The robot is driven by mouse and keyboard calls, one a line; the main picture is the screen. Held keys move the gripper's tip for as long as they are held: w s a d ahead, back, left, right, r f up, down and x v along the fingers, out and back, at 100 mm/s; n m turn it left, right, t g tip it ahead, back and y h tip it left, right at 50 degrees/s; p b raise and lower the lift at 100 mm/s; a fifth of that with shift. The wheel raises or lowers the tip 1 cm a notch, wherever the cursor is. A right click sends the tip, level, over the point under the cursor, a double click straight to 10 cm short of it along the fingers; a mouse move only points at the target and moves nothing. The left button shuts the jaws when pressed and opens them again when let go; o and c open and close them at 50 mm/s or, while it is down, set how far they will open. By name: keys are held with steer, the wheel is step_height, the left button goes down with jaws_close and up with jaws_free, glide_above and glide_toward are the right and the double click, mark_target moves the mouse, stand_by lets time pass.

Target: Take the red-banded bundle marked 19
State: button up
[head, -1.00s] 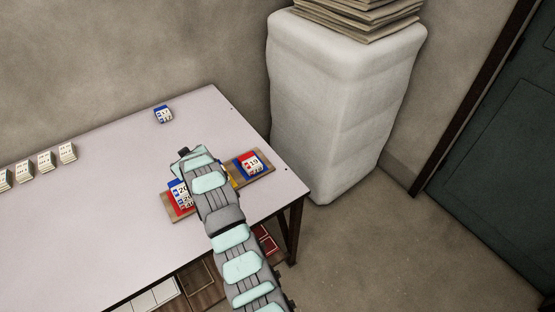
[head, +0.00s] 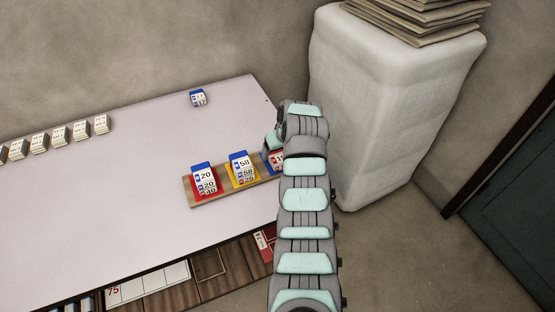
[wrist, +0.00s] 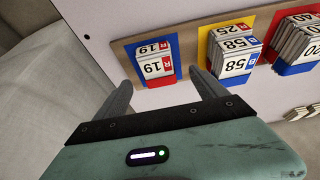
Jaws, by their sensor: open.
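The bundle marked 19 (wrist: 155,63) is a stack of white cards with red marks and a red band, on a blue patch (wrist: 141,44) of the wooden board (wrist: 191,47). In the head view the bundle (head: 277,160) is mostly hidden by my arm. My gripper (wrist: 160,82) is open and empty in the wrist view. Its fingertips point toward the bundle, one at each side of its near end. I cannot tell whether they touch it. In the head view my gripper's fingertips are hidden behind my arm.
The bundle marked 58 (head: 242,166) is on a yellow patch, and the bundle marked 20 (head: 205,179) on a red patch. A small blue-banded bundle (head: 199,98) lies farther back on the table (head: 150,160). Several pale bundles (head: 60,136) line the left. A white wrapped block (head: 385,100) stands right.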

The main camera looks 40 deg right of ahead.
mark_target(277, 156)
steer(key=shift+b+x, duration=0.85)
steer(key=shift+x, duration=1)
steer(key=shift+w+d+f+b, duration=0.1)
steer(key=shift+d+f+b, duration=0.15)
steer(key=shift+f+b, duration=0.2)
steer(key=shift+w+d+f, duration=0.1)
steer(key=shift+w, duration=0.1)
steer(key=shift+f+b, duration=0.35)
steer(key=shift+b, duration=0.15)
steer(key=shift+w, duration=0.1)
steer(key=shift+c, duration=0.2)
steer(key=c, duration=1.4)
steer(key=shift+r, duration=0.15)
steer(key=shift+c, duration=0.2)
